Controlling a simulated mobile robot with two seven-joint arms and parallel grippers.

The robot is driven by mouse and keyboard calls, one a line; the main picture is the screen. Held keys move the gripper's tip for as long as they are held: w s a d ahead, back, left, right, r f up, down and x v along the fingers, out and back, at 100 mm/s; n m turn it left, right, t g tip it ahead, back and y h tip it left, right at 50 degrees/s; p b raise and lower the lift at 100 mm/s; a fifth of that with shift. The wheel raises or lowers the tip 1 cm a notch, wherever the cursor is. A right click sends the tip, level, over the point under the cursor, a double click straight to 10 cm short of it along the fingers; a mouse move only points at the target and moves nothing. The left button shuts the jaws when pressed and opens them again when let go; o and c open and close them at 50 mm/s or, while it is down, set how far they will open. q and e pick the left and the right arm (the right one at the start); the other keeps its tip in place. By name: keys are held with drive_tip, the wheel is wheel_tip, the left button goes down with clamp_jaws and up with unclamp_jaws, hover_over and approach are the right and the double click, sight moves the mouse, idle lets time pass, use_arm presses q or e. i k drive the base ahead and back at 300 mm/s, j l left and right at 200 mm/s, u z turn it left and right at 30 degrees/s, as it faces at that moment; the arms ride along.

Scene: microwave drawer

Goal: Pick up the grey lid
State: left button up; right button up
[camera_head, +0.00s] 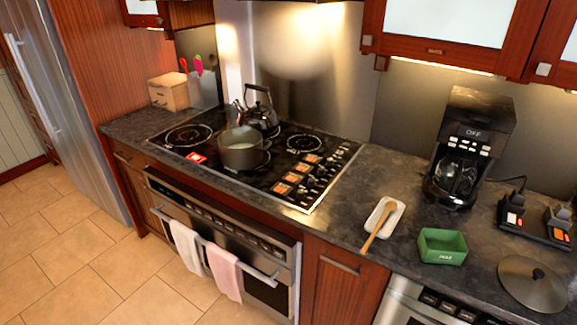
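The grey lid (533,284) is round with a small dark knob on top. It lies flat on the dark countertop at the lower right of the head view, to the right of the green box. An open grey pot (243,149) stands on the cooktop at a front burner, with pale contents inside. Neither of my grippers shows in the head view.
A green box (442,246) and a white spoon rest (383,219) with a wooden spoon (379,226) lie left of the lid. A black coffee maker (468,150) and a dark device (511,213) stand behind. A black kettle (262,112) is on the cooktop.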

sight(530, 282)
drive_tip(key=z, duration=1.75)
drive_tip(key=u, duration=2)
drive_tip(key=k+l+z, duration=0.15)
drive_tip(key=l, duration=0.6)
drive_tip(key=l+z, duration=0.2)
drive_tip(key=l, duration=0.5)
